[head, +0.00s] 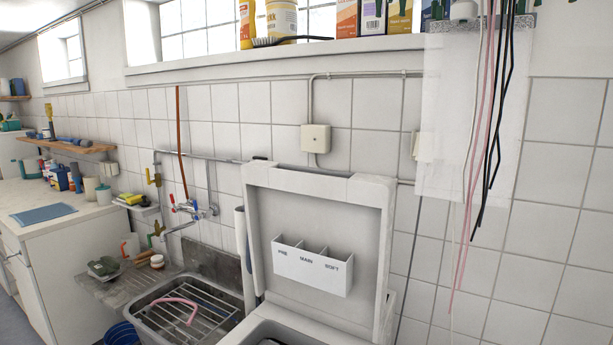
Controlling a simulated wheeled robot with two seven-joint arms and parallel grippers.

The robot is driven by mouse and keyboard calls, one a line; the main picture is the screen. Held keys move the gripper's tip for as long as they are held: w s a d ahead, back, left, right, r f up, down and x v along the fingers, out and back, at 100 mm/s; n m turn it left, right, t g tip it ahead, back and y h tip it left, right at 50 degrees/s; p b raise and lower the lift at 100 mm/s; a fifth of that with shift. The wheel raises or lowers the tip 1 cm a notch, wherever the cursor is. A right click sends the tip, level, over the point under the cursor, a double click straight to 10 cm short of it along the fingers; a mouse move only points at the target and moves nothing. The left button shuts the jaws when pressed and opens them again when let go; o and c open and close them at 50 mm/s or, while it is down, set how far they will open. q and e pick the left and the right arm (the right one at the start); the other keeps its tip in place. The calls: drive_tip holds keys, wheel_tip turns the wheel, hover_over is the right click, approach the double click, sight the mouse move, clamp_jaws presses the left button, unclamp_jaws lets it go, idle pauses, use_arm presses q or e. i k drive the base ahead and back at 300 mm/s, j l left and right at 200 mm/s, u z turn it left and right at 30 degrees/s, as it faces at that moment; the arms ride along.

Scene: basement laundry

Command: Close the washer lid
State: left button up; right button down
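The washer lid (362,208) stands open and upright at the centre of the head view, with its inner face toward me. A white detergent dispenser (313,266) marked PRE, MAIN and SOFT is fixed on that inner face. Below the lid, part of the white washer top (262,326) and its dark opening show at the bottom edge. The rest of the washer is cut off by the frame. Neither of my grippers is in view.
A metal sink (206,312) with a pink hose (178,303) is left of the washer. Pink and black cords (487,120) hang at the right. A window ledge (300,52) with bottles and boxes runs above the lid. The space in front of the lid looks clear.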

sight(321, 239)
drive_tip(key=i+l+u, duration=0.15)
drive_tip(key=u, duration=0.2)
drive_tip(key=i+l+u, duration=0.1)
drive_tip(key=l+u, duration=0.25)
drive_tip(key=i+l+u, duration=0.1)
drive_tip(key=u, duration=0.25)
